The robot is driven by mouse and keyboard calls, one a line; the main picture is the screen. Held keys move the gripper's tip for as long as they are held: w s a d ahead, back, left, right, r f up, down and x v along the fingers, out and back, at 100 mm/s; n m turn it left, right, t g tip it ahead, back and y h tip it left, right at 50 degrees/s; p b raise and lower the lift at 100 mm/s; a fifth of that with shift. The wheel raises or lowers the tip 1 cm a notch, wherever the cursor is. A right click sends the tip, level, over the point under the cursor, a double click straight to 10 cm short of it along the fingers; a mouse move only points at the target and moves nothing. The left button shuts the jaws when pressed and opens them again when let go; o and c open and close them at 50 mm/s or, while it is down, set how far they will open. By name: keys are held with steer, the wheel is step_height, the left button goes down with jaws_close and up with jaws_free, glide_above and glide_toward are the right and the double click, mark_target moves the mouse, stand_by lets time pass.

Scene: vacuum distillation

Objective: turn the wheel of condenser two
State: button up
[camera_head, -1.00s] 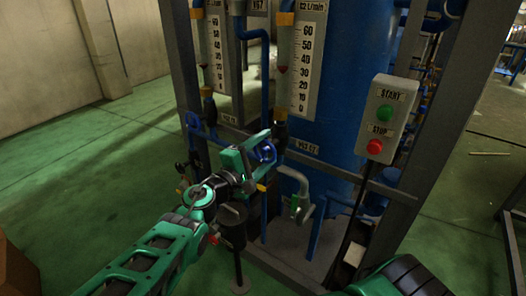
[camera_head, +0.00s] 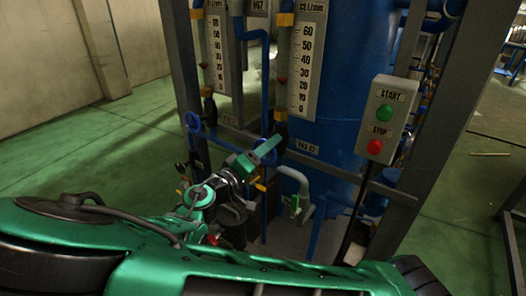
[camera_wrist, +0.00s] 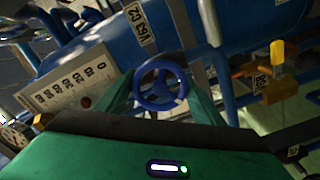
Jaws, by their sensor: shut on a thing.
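The blue handwheel (camera_wrist: 160,88) of condenser two shows in the wrist view between the two green fingers of my gripper (camera_wrist: 161,95). In the head view my gripper (camera_head: 266,151) is at the frame beside the C2 label (camera_head: 303,147), below the C2 flow gauge (camera_head: 304,70). It hides most of the wheel there.
A second blue handwheel (camera_head: 194,122) is to the left, under the other gauge (camera_head: 216,55). A grey bent pipe (camera_head: 299,180) is right of my gripper. Green floor (camera_head: 80,150) is open at left.

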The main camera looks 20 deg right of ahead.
steer(key=shift+f+m, duration=0.2)
steer(key=shift+m, duration=0.2)
steer(key=o, duration=1)
steer(key=shift+o, duration=0.2)
steer(key=shift+r, duration=0.1)
steer(key=v, duration=1)
steer(key=shift+s+a, duration=0.2)
steer(key=shift+a, duration=0.1)
